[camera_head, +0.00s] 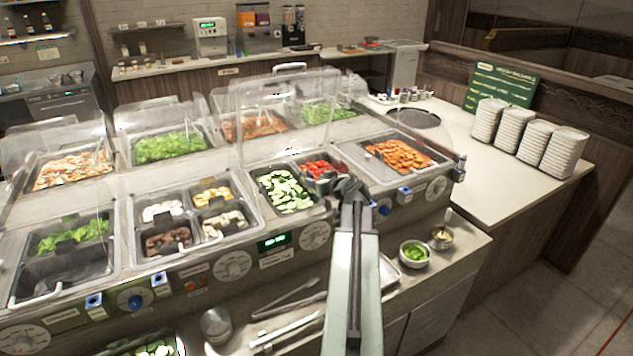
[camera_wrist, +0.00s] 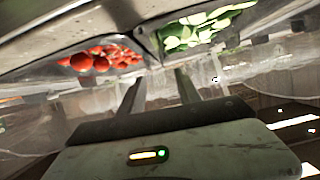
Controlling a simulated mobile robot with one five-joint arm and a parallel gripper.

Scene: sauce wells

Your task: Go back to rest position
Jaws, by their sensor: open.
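My gripper (camera_head: 340,186) is at the front edge of the salad counter in the head view, beside the well of red tomatoes (camera_head: 322,168) and the well of sliced cucumbers (camera_head: 284,190). In the wrist view my gripper (camera_wrist: 158,85) shows two fingers spread apart with nothing between them. The tomatoes (camera_wrist: 100,58) and the cucumbers (camera_wrist: 200,27) lie just beyond the fingertips in that view. My arm reaches up from the bottom of the head view. The fingertips are hard to make out in the head view.
A bowl of greens (camera_head: 414,253) and a small sauce cup (camera_head: 441,236) stand on the lower shelf right of my arm. Tongs (camera_head: 288,303) lie left of it. A clear lid (camera_head: 285,108) stands raised behind the wells. Stacked white plates (camera_head: 525,137) are at the right.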

